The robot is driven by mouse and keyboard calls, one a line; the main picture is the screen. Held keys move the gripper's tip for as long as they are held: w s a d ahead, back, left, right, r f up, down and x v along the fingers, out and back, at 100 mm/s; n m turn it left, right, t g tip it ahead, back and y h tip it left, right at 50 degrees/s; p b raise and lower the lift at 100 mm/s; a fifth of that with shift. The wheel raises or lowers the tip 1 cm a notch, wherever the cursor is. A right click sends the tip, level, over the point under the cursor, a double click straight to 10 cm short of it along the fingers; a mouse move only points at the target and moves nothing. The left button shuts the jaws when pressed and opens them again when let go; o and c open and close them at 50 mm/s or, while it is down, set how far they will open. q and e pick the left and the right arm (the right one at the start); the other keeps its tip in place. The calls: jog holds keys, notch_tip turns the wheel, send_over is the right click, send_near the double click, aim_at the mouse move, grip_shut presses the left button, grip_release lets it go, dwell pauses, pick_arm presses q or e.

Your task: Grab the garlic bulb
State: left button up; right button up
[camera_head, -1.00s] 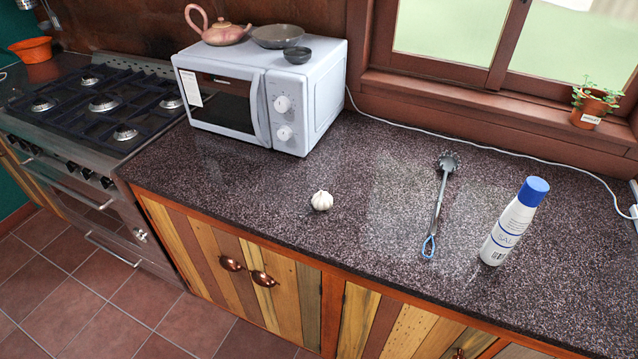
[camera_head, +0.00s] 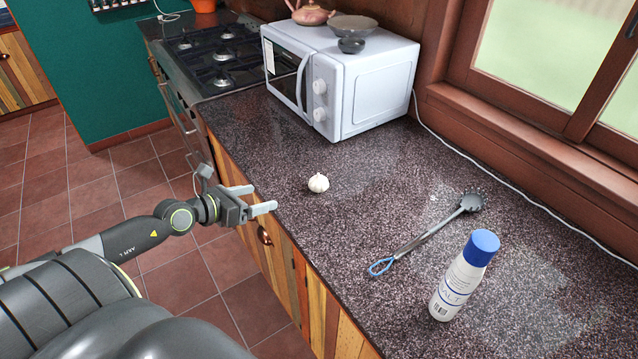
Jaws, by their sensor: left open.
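The white garlic bulb (camera_head: 318,183) sits on the dark speckled countertop (camera_head: 350,225), near its front edge and in front of the microwave. My left gripper (camera_head: 265,199) is open and empty. It is to the left of the bulb, by the counter's front edge, with its fingers pointing toward the counter. A gap shows between the fingertips and the bulb. My right gripper is not in view.
The white microwave (camera_head: 345,85) stands behind the bulb, with a teapot (camera_head: 310,13) and bowls on top. A slotted utensil (camera_head: 430,232) and a salt bottle (camera_head: 463,277) are on the right. The stove (camera_head: 212,58) is at the far left. Counter around the bulb is clear.

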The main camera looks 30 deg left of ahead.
pick_arm(q)
jog(key=d+r+m, duration=0.1)
jog(key=r+m, duration=0.1)
send_near(311, 186)
jog(key=x, duration=0.5)
jog(key=shift+w+r, duration=0.15)
jog(key=shift+r, duration=0.15)
jog(key=shift+f+p+x, duration=0.15)
jog(key=shift+p+x, duration=0.1)
jog(key=shift+x, duration=1.1)
jog(key=shift+f+p+x, duration=0.15)
jog(key=shift+p+x, duration=0.05)
jog(key=shift+x, duration=1.1)
jog(key=shift+s, duration=0.25)
jog(key=shift+c, duration=0.2)
jog(key=c, duration=1)
